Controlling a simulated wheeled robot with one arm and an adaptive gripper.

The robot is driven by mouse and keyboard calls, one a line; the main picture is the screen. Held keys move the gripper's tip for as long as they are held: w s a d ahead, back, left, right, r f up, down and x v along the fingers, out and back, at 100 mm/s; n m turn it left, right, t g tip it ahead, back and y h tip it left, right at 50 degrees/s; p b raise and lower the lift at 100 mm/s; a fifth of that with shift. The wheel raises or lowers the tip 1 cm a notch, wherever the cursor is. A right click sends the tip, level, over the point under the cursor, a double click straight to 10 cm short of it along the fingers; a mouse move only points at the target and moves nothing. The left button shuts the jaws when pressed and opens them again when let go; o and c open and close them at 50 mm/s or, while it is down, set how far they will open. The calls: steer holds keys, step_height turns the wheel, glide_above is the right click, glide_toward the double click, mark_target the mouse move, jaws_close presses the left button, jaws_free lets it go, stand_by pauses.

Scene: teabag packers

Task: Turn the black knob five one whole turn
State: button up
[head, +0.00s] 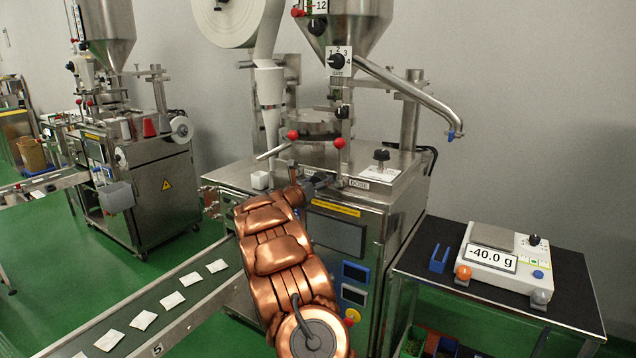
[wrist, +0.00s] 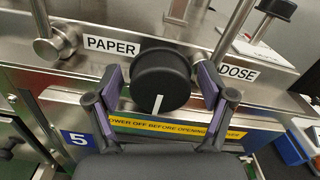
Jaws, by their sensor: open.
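The black knob (wrist: 160,78) sits on the machine's steel front edge between the PAPER and DOSE labels. Its white pointer line points almost straight down in the wrist view. My gripper (wrist: 161,90) is open, with one purple-padded finger on each side of the knob. Gaps show between the fingers and the knob, so it is around the knob without gripping it. In the head view my copper arm reaches up to the machine front, and my gripper (head: 316,183) is small and dark there, left of the DOSE label (head: 359,184). I cannot make out the knob there.
A blue 5 plate (wrist: 79,139) and a yellow warning strip (wrist: 170,127) lie below the knob. A steel rod (wrist: 49,30) with a round end stands left of the PAPER label (wrist: 111,46). A scale (head: 500,262) stands on a black-topped table at right.

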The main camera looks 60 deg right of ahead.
steer(key=shift+c, duration=0.2)
steer(key=c, duration=1.1)
steer(key=shift+f+b, duration=0.1)
steer(key=shift+b, duration=0.3)
steer(key=m+b, duration=0.1)
steer(key=b, duration=0.1)
steer(key=m+b, duration=0.1)
steer(key=b, duration=0.1)
steer(key=shift+s+f+m, duration=0.1)
steer(key=shift+f+m, duration=0.15)
steer(key=shift+m, duration=0.15)
steer(key=m+b, duration=0.3)
steer(key=b, duration=0.2)
steer(key=shift+m, duration=0.3)
steer(key=m+b, duration=0.3)
steer(key=b, duration=0.1)
steer(key=shift+r+m, duration=0.15)
steer(key=shift+m, duration=0.25)
steer(key=shift+r+m+b, duration=0.1)
steer(key=shift+m+b, duration=0.2)
steer(key=shift+b, duration=0.25)
steer(key=shift+r, duration=0.1)
